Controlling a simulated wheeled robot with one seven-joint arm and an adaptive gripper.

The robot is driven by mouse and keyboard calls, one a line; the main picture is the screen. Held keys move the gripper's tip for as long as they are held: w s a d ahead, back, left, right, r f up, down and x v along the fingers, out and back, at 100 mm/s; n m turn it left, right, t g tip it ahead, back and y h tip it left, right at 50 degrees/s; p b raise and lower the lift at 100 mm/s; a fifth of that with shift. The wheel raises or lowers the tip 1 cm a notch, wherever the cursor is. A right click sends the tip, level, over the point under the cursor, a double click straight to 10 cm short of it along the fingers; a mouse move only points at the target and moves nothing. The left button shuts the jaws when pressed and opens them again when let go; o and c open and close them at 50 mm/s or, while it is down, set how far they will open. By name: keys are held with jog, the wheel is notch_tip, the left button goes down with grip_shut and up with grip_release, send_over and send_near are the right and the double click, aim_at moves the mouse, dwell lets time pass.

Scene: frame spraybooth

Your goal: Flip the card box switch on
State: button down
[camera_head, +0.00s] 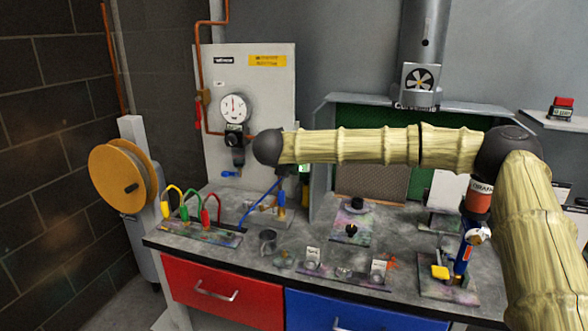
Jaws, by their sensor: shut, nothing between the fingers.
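I cannot tell which item is the card box switch. Two small white cards stand on a low strip at the front of the bench, a left card (313,254) and a right card (379,267). A small red-and-black box (563,107) sits on the shelf at the far right. My arm reaches leftward over the bench, and its dark wrist joint is in front of the gauge panel. My gripper does not show clearly beyond that joint, so its fingers cannot be made out.
The bench (265,280) has a red drawer (220,290) and a blue drawer (350,315). A gauge panel (265,100) is behind. A blue bottle-like tool (463,255) stands right, near my arm.

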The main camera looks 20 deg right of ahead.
jog(key=shift+r, duration=0.35)
notch_tip(320, 180, down, 4)
jog(key=s+a+b, duration=0.1)
jog(key=s+b, duration=0.1)
jog(key=b, duration=0.1)
jog(key=s+a+r+b, duration=0.2)
jog(key=s+a+r, duration=0.2)
jog(key=r, duration=0.3)
jog(key=shift+s+r, duration=0.35)
jog(key=shift+s, duration=0.25)
jog(key=shift+d, duration=0.1)
